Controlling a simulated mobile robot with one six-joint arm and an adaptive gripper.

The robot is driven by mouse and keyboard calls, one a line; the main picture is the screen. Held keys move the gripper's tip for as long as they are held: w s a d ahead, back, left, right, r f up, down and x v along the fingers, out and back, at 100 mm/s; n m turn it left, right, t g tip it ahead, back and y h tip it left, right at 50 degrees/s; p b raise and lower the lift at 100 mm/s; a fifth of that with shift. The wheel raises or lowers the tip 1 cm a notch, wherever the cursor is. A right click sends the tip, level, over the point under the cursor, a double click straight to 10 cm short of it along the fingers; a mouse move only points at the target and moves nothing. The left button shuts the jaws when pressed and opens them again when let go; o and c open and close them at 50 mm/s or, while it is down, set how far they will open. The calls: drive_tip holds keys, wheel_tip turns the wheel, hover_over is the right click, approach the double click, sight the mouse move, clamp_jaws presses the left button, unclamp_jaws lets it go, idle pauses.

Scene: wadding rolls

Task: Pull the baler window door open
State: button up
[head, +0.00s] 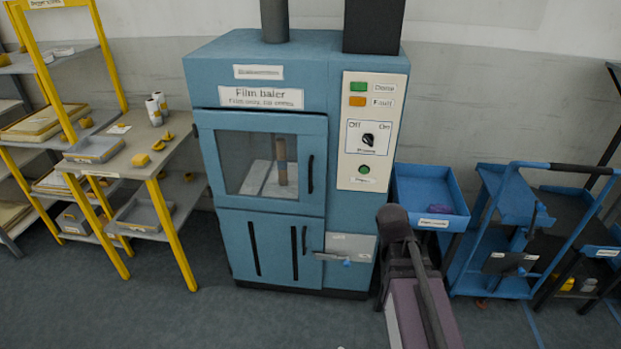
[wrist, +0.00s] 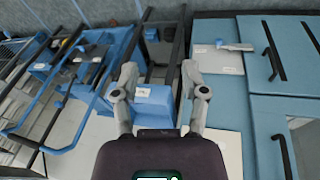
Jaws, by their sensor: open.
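The blue film baler (head: 340,130) stands against the back wall. Its window door (head: 262,122) has a grey glass pane and looks shut. A black vertical handle (head: 310,174) is on the door's right edge. In the wrist view the door (wrist: 264,118) is at the lower right, seen upside down, with its handle (wrist: 282,155) near the bottom edge. My gripper (wrist: 159,82) is open and empty, to the left of the handle there and apart from it. In the head view my arm rises in front of the baler's right side; its fingers cannot be made out.
Below the window is a lower door with its own handle (head: 304,240) and a small latch plate (head: 350,246). A control panel (head: 372,130) is at right. A blue tray (head: 428,190) and a blue cart (head: 510,230) stand right; a yellow-legged table (head: 185,160) stands left. Floor in front is clear.

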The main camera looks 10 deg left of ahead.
drive_tip(key=w+a+f+m+t+h+b, duration=0.2)
drive_tip(key=w+a+t+h+b, duration=0.15)
drive_tip(key=w, duration=0.55)
drive_tip(key=n+t+y+b, duration=0.1)
drive_tip(key=t+y+b, duration=0.1)
drive_tip(key=t+b, duration=0.95)
approach(310, 174)
drive_tip(key=s, duration=0.3)
drive_tip(key=shift+a+f+t, duration=0.2)
drive_tip(key=shift+a+t, duration=0.2)
drive_tip(key=shift+w, duration=0.2)
drive_tip(key=x, duration=1.3)
drive_tip(key=shift+w+d+f, duration=0.1)
drive_tip(key=shift+w, duration=0.1)
